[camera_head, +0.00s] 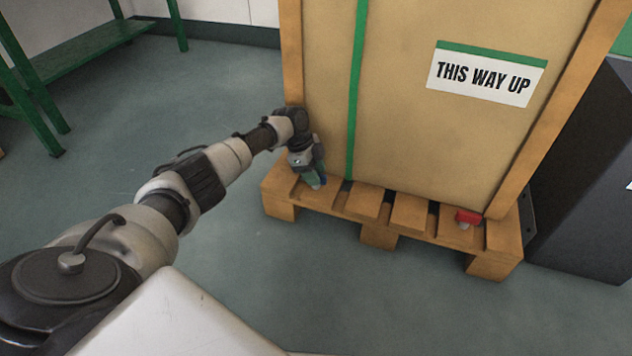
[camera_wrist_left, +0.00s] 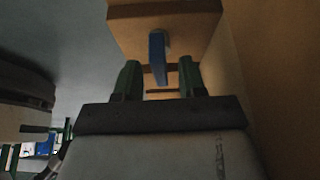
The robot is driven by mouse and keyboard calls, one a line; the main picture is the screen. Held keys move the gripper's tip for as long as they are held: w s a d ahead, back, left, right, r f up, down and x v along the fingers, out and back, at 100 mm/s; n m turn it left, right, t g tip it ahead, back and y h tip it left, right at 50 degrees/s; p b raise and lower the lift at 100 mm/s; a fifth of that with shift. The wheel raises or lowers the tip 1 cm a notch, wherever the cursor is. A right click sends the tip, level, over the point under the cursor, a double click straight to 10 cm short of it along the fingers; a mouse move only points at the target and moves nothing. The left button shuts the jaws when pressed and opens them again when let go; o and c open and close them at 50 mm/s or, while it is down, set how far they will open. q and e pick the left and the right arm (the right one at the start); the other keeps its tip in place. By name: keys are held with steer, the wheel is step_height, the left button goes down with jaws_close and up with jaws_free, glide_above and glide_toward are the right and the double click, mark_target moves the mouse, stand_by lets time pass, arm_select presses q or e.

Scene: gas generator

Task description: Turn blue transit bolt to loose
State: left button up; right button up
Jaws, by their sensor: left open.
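The blue transit bolt (camera_wrist_left: 158,58) shows in the left wrist view as a blue bar in front of a wooden block. My left gripper (camera_wrist_left: 158,78) has two green fingers standing apart, one on each side of the bolt's lower end. I cannot tell whether the fingers touch it. In the head view my left gripper (camera_head: 316,180) is low at the left end of the wooden pallet (camera_head: 365,203), by the crate's lower left corner. A trace of blue shows beside it there; the gripper mostly hides the bolt. My right gripper is in neither view.
A large wooden crate (camera_head: 420,130) with a green strap (camera_head: 356,90) and a THIS WAY UP label (camera_head: 487,74) stands on the pallet. A red part (camera_head: 468,216) sits at the pallet's right end. A dark cabinet (camera_head: 590,180) stands at right, a green bench (camera_head: 85,50) at left.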

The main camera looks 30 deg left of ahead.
arm_select(q)
steer(key=shift+d+f, duration=0.15)
steer(key=shift+f, duration=0.25)
jaws_close()
steer(key=shift+r, duration=0.1)
